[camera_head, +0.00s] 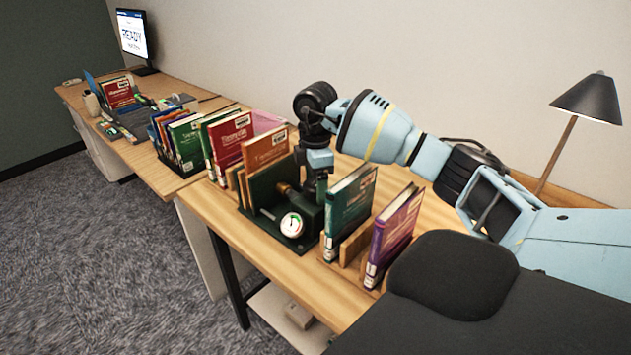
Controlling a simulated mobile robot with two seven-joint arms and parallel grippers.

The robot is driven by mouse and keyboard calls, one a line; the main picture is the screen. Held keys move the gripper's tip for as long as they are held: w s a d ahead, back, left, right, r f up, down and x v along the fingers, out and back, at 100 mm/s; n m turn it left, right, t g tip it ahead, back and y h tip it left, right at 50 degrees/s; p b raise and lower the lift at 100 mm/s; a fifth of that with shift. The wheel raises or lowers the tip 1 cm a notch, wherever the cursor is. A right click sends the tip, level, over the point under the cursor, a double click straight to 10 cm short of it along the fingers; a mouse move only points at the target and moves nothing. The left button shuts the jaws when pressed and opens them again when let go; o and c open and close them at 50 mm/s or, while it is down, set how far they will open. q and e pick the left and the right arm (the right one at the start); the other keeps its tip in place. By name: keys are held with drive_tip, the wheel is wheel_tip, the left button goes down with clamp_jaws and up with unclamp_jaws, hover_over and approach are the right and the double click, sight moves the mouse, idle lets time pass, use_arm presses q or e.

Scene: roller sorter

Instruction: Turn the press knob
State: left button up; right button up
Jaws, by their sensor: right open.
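The press is a dark green device (300,213) on the near desk, with a round white gauge (291,225) on its front. A small brass-coloured part, which looks like the knob (284,188), shows on its upper left. My right gripper (318,187) points down over the right side of the press, just right of the brass part. It is open, with nothing visible in it. Whether its fingers touch the press cannot be told, and the gripper hides part of the device. My left gripper is out of view.
Upright books stand close on both sides: an orange book (265,148) to the left, and a green book (350,205) and a purple book (395,232) to the right. A black lamp (590,98) stands at the back right. A monitor (132,34) is far left.

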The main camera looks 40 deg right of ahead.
drive_tip(key=c, duration=1)
drive_tip(key=shift+o, duration=0.2)
